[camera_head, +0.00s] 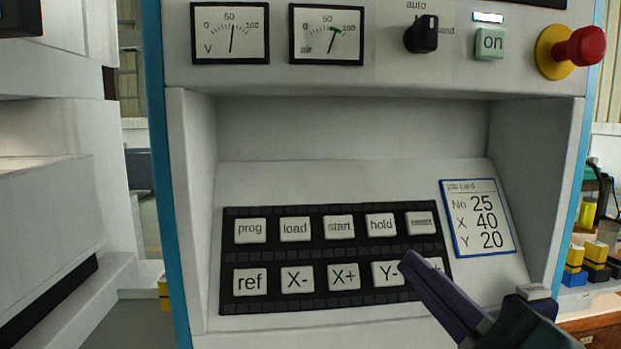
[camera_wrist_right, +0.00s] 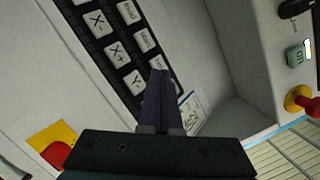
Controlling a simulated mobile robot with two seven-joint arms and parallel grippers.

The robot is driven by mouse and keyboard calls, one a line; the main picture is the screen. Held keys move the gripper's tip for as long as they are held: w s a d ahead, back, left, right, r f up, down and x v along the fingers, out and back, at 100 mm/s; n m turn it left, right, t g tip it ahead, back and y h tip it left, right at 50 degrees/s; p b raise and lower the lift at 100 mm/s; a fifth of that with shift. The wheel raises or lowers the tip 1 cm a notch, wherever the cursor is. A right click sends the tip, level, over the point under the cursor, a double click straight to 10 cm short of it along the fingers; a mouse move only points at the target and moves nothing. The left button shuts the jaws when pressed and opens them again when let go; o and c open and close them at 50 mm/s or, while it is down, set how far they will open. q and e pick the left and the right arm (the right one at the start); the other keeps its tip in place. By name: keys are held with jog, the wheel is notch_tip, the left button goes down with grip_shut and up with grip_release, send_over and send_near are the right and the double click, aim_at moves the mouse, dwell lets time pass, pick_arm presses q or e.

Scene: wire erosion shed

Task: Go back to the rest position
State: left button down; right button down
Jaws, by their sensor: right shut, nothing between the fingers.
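My right gripper (camera_head: 408,262) is shut and empty. It comes in from the lower right in the head view, its tip in front of the lower right part of the black keypad (camera_head: 328,256). It partly hides the Y- key (camera_head: 384,274) and the key to its right. In the right wrist view the closed fingers (camera_wrist_right: 158,76) point at the keypad near the Y- key (camera_wrist_right: 134,82). I cannot tell whether the tip touches the panel. My left gripper is not in view.
The control panel has two dials (camera_head: 230,33), a black rotary switch (camera_head: 422,35), a green "on" button (camera_head: 490,43) and a red emergency stop (camera_head: 580,46). A job card (camera_head: 478,218) reads No 25, X 40, Y 20. Yellow and blue boxes (camera_head: 574,264) stand at the right.

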jog(key=s+a+f+n+g+y+p, duration=0.1)
jog(key=s+a+f+n+g+y, duration=0.2)
jog(key=n, duration=0.5)
jog(key=s+a+f+n+g, duration=0.3)
jog(key=s+n+g, duration=0.2)
jog(key=n, duration=0.2)
jog(key=s+d+f+n+g+h+p, duration=0.1)
jog(key=s+d+f+n+g+h, duration=0.1)
jog(key=s+d+n+g+h, duration=0.45)
jog(key=s+d+f+n+g+h+p, duration=0.1)
jog(key=s+d+f+n, duration=0.3)
jog(key=s, duration=0.6)
notch_tip(320, 180, up, 39)
jog(key=w+m+p, duration=0.1)
jog(key=p, duration=3.6)
jog(key=shift+d+f+y+p, duration=0.15)
jog(key=shift+d+y+p, duration=0.2)
jog(key=shift+d+p, duration=0.05)
